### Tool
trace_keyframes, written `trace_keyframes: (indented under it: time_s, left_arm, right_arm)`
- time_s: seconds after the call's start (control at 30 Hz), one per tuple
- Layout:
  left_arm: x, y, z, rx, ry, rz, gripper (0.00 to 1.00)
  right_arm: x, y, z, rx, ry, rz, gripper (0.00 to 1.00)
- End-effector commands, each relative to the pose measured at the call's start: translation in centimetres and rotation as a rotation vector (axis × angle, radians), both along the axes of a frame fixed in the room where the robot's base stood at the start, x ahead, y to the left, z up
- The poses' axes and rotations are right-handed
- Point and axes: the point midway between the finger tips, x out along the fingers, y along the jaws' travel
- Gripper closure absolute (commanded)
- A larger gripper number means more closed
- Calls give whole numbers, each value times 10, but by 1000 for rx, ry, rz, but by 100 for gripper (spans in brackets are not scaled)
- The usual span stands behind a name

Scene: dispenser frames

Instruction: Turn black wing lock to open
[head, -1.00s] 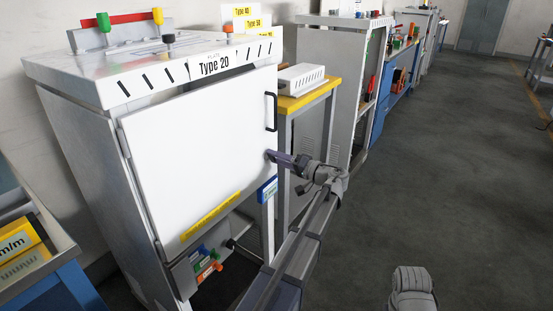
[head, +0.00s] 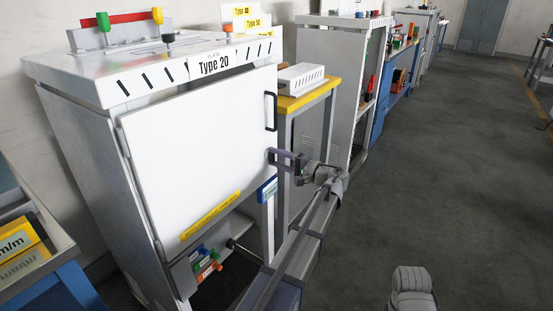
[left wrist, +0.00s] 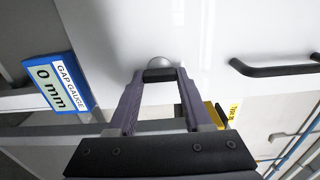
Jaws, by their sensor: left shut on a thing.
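The black wing lock (left wrist: 160,75) sits on a round silver base on the white cabinet door (head: 195,150). In the left wrist view it lies crosswise between my two fingertips. My left gripper (head: 271,157) is at the door's right edge, below the door handle, and it is shut on the wing lock. Its fingers (left wrist: 159,78) also show in the left wrist view, one on each side of the lock. The door looks closed. My right gripper is not in view.
A black bar handle (head: 273,111) is on the door above my gripper. A blue gap gauge sign (left wrist: 58,83) reading 0 mm is close by. A yellow-edged table (head: 306,95) stands behind my left gripper.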

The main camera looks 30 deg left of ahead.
Motion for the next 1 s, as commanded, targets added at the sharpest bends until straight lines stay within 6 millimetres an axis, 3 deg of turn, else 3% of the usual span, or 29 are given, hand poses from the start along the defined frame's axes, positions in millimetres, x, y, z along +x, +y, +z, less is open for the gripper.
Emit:
trace_keyframes:
  time_s: [0.37,0.4,0.63,0.87,1.0]
  left_arm:
    - [0,0,0,-1,4,-1,100]
    - [0,0,0,-1,4,-1,46]
    - [0,0,0,0,3,-1,20]
    - [0,-1,0,0,3,0,20]
    - [-1,-12,0,0,3,-2,20]
  right_arm:
    - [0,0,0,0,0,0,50]
    - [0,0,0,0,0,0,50]
    - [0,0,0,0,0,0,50]
    - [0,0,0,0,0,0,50]
    - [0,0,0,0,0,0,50]
